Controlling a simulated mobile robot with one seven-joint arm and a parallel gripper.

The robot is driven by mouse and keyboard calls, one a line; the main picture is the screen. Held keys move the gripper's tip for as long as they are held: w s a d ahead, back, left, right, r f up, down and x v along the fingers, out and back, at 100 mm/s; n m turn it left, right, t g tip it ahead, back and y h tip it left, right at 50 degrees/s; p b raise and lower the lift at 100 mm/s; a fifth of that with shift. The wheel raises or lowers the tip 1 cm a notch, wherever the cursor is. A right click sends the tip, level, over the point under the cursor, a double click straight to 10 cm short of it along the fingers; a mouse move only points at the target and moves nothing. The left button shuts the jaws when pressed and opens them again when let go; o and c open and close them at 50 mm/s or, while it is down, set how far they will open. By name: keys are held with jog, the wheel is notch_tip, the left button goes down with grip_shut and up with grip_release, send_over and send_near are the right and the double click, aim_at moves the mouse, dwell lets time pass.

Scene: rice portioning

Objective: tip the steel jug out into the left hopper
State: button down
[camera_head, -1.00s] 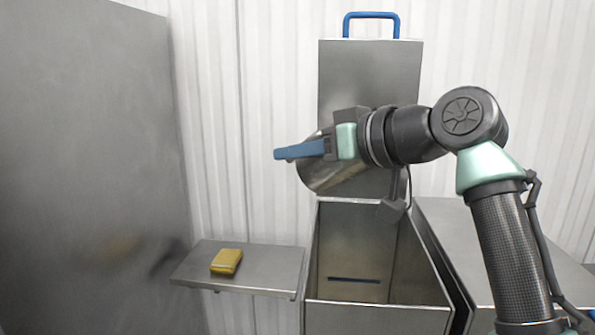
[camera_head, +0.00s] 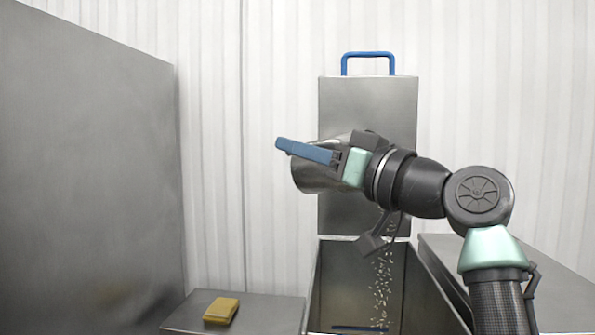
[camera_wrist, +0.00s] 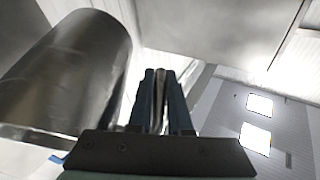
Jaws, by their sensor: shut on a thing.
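The steel jug (camera_head: 312,176) is tilted in the air above the open left hopper (camera_head: 330,272), whose lid (camera_head: 365,110) stands raised behind it. White rice grains (camera_head: 382,290) fall in a stream into the hopper. My gripper (camera_head: 318,152) has blue fingers and is beside the jug, shut on its handle. In the wrist view the jug's shiny body (camera_wrist: 85,70) fills the left side, and the blue fingers (camera_wrist: 160,100) close around the narrow steel handle (camera_wrist: 160,88). The jug's mouth and what is left inside are hidden.
A yellow sponge-like block (camera_head: 221,310) lies on a steel shelf (camera_head: 270,308) left of the hopper. A large steel panel (camera_head: 90,170) stands at the far left. A closed steel lid or top (camera_head: 545,285) is right of the hopper.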

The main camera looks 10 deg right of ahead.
jog(key=shift+s+d+r+t+y+b, duration=0.2)
jog(key=shift+r+t+y+b, duration=0.2)
jog(key=shift+r+t+b, duration=0.2)
jog(key=shift+s+d+r+t+y+b, duration=0.1)
jog(key=shift+s+r+t+y+b, duration=0.05)
jog(key=shift+r+t+y+b, duration=0.4)
jog(key=shift+f, duration=0.2)
dwell(0.8)
